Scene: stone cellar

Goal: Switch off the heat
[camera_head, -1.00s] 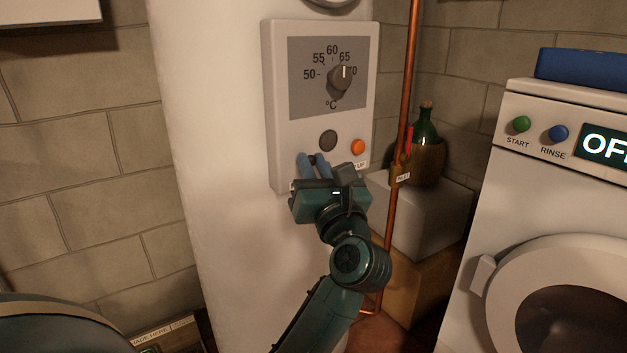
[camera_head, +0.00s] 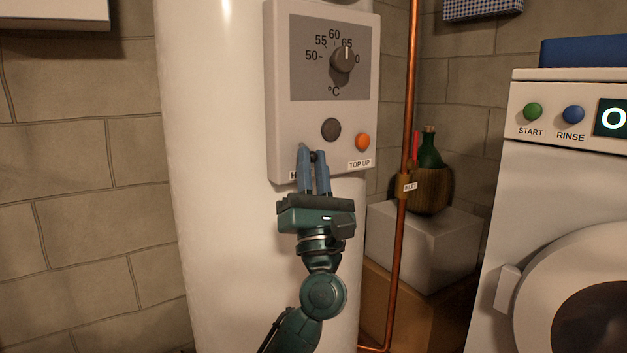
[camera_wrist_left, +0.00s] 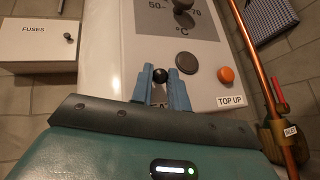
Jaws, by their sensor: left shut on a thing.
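The white heater panel (camera_head: 284,128) is on the tall white cylinder. It has a temperature dial (camera_head: 343,59), a dark round button (camera_head: 331,130) and an orange button (camera_head: 362,142) labelled TOP UP. My left gripper (camera_head: 314,158) points up at the panel's lower left. Its blue fingers are shut on a small black ball-tipped switch lever, whose tip shows between them in the left wrist view (camera_wrist_left: 160,75). The label under the lever is mostly hidden by the fingers; parts of "HEAT" show. My right gripper is in neither view.
A copper pipe (camera_head: 408,120) runs upright just right of the panel. A white washing machine (camera_head: 530,190) is at the right. A FUSES box (camera_wrist_left: 35,42) is on the left wall.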

